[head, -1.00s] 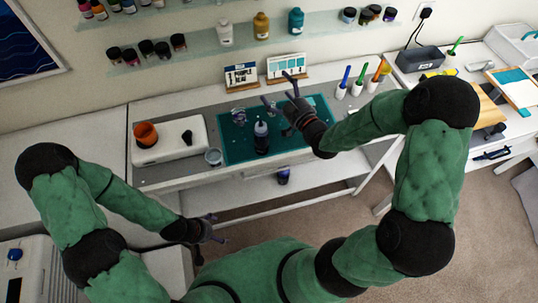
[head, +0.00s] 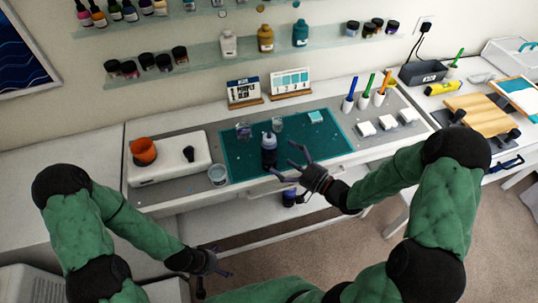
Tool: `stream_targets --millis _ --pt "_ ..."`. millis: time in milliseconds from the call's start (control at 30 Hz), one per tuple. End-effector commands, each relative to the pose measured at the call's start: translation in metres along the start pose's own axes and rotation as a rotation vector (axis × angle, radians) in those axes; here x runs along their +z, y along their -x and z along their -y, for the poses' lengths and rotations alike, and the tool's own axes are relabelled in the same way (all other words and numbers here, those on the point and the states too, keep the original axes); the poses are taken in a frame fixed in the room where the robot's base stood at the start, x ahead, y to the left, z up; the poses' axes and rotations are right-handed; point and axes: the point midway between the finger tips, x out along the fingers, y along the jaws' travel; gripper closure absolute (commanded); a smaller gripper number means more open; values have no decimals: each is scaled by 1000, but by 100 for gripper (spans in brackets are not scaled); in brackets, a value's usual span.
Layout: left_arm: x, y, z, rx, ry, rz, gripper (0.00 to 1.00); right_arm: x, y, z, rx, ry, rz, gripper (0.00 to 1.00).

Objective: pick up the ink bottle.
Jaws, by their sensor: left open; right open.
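A dark ink bottle (head: 268,151) with a pale, narrow top stands upright on the teal mat (head: 240,172), near the mat's front edge. My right gripper (head: 287,163) is open just right of the bottle, its fingers spread toward it; I cannot tell whether a finger touches it. My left gripper (head: 222,265) is low in front of the bench, well away from the bottle, open and empty.
A clear cup (head: 217,174) stands left of the mat, beside a white scale (head: 170,163) carrying an orange cup (head: 143,150). Small clear pieces and cards (head: 243,91) stand behind. Several white blocks (head: 387,122) lie at right.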

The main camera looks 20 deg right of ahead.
Motion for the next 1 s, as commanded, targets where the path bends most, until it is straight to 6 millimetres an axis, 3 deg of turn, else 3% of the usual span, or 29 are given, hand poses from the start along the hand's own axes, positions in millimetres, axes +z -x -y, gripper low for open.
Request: stream_targets --millis 267,600,900,1000 --pt "0 -4 1 0 0 0 8 3 -18 0 0 1 -1 1" --pt "0 -13 5 0 0 0 8 10 -60 -2 0 2 -1 1" --pt "0 -13 5 0 0 0 8 9 -63 -2 2 1 0 1" --pt "0 -13 5 0 0 0 8 9 -63 -2 2 1 0 29"
